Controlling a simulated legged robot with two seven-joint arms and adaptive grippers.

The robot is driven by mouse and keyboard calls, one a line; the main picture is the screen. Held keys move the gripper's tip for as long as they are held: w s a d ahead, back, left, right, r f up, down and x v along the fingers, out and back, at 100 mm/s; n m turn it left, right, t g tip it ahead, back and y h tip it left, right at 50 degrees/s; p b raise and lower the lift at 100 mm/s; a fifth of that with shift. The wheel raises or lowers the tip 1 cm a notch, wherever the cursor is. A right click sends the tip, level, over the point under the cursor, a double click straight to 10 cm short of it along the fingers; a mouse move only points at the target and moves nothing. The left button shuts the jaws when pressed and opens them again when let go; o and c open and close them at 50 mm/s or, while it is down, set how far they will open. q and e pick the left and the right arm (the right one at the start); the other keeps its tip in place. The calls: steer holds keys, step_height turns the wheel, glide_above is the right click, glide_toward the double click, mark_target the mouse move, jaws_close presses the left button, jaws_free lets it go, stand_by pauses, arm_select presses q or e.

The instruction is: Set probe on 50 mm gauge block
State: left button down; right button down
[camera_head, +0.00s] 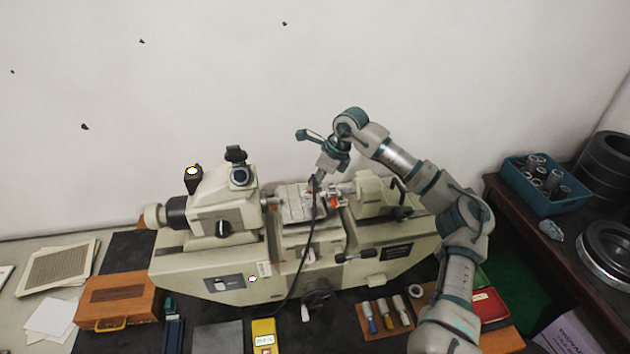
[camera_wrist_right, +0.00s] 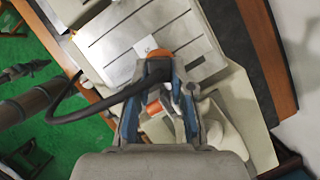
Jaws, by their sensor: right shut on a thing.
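My right gripper (camera_head: 317,182) points down over the slotted metal table (camera_head: 292,212) of the measuring machine. It is shut on the probe, which is mostly hidden between the fingers; its black cable (camera_head: 308,240) runs down to a yellow box (camera_head: 264,334). In the right wrist view, the fingers (camera_wrist_right: 159,72) close around the cabled probe, with an orange part (camera_wrist_right: 160,54) just beyond the tips. A small pale block with a faint mark (camera_wrist_right: 146,45), possibly the gauge block, lies on the slotted table right beside the tips. Whether the probe touches it cannot be told. My left gripper is out of view.
The machine's headstock (camera_head: 225,205) stands left of the table and its tailstock (camera_head: 372,198) right, close to my gripper. A wooden case (camera_head: 118,302) is at front left. A blue bin (camera_head: 545,185) sits on the right-hand table.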

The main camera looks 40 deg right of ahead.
steer(key=shift+w+a, duration=0.15)
steer(key=shift+w, duration=0.05)
steer(key=shift+a, duration=0.25)
steer(key=shift+a+r, duration=0.25)
steer(key=shift+a, duration=0.3)
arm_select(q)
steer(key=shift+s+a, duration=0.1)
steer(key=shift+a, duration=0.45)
arm_select(e)
steer(key=shift+s+a, duration=0.1)
steer(key=shift+a, duration=0.1)
steer(key=shift+d, duration=0.45)
steer(key=shift+a, duration=0.3)
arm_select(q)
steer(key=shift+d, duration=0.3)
arm_select(e)
steer(key=shift+a, duration=0.15)
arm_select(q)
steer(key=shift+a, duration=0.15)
arm_select(e)
steer(key=shift+d, duration=0.2)
